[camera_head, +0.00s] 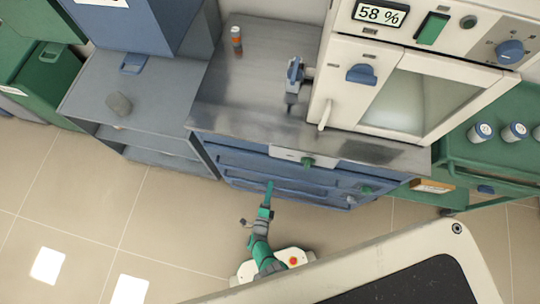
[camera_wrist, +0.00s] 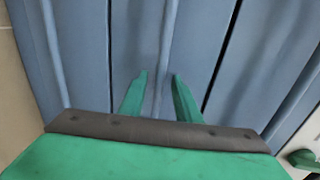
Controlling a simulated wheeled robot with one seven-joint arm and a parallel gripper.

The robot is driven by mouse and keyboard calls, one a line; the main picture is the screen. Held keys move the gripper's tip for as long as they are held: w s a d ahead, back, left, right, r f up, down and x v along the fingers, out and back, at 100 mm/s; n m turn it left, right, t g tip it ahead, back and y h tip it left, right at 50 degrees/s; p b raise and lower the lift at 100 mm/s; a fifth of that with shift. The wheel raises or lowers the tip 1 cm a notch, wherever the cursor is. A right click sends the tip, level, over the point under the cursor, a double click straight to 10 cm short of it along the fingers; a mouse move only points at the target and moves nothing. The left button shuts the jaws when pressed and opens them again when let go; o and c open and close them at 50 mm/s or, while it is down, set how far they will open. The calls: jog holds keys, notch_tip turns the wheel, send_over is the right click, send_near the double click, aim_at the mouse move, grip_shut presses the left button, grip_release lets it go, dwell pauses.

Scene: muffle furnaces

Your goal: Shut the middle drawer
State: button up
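A bank of blue drawers (camera_head: 240,163) sits under the steel counter in the head view. Its fronts run as long ridged blue panels in the wrist view, with dark gaps between them. The panel between the two gaps (camera_wrist: 190,55) lies straight before my fingers; it seems to be the middle drawer. How far each drawer stands out is hard to tell. My gripper (camera_head: 269,187) is at the drawer fronts, left of their middle. In the wrist view its two green fingers (camera_wrist: 159,76) are apart, with nothing held between them. Whether they touch the panel is unclear.
A grey shelf unit (camera_head: 85,85) stands at left. A green cart (camera_head: 500,165) stands at right. Tiled floor (camera_head: 100,215) is clear at front left.

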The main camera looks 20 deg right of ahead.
jog(key=v, duration=1)
jog(key=shift+s+a, duration=0.25)
jog(key=shift+s, duration=0.05)
jog(key=shift+r, duration=0.1)
jog(key=s+d+f+m+g+y, duration=0.1)
jog(key=s+f+m+g, duration=0.15)
jog(key=s+m, duration=0.4)
jog(key=s+d+f+m+g, duration=0.1)
jog(key=s+d+m+g, duration=0.1)
jog(key=s+m+g, duration=0.4)
jog(key=s+a+r+m+t+y, duration=0.1)
jog(key=s+a+r+m+y, duration=0.3)
jog(key=m, duration=0.7)
jog(key=w+a+r+m+t+y, duration=0.1)
jog(key=w+r+m+t, duration=0.2)
jog(key=r+m, duration=0.5)
jog(key=w+r+m+t, duration=0.2)
jog(key=r+m, duration=0.6)
jog(key=r, duration=1.4)
jog(key=w+a+r+m+t+y, duration=0.1)
jog(key=w+r+m+t, duration=0.2)
jog(key=r+m, duration=0.5)
notch_tip(320, 180, up, 7)
jog(key=shift+w+a+r+t+y, duration=0.15)
jog(key=shift+w+a+t+y, duration=0.2)
jog(key=shift+t, duration=0.2)
